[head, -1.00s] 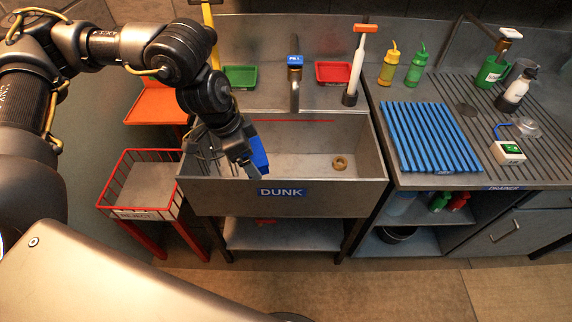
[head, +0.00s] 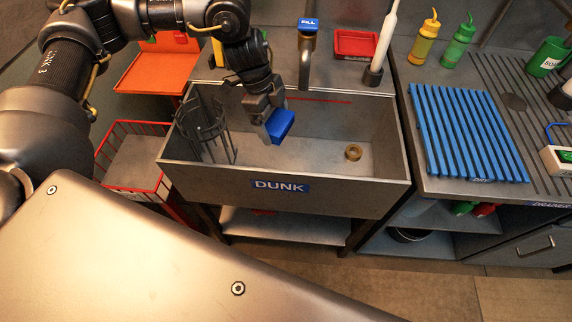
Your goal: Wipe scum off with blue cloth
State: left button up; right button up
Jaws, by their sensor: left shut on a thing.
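My left gripper (head: 268,125) comes down from the upper left into the grey sink (head: 220,177) labelled DUNK. It is shut on the blue cloth (head: 281,123), a small blue block shape, held inside the sink's outline. Whether the cloth touches the sink floor or wall cannot be told. No clear scum patch shows; a thin red line (head: 322,101) runs along the sink's back wall. My right gripper is not in view.
A dark wire rack (head: 203,128) stands at the sink's left end. A brass ring drain (head: 353,152) lies on the right floor. The tap (head: 306,60) rises behind. A red wire basket (head: 135,155) is left, a blue slatted mat (head: 464,135) right.

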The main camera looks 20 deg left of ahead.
pick_arm(q)
jog(key=w+f+m+g+y+b, duration=0.1)
jog(key=f+m+b, duration=0.4)
jog(key=f, duration=0.5)
jog(key=w+d+f+m+g+y+b, duration=0.1)
jog(key=w+f+m+g+b, duration=0.1)
jog(key=f+m+b, duration=0.4)
notch_tip(320, 180, down, 4)
jog(key=shift+w+d+r+m, duration=0.15)
jog(key=shift+d+m, duration=0.15)
jog(key=shift+m, duration=0.8)
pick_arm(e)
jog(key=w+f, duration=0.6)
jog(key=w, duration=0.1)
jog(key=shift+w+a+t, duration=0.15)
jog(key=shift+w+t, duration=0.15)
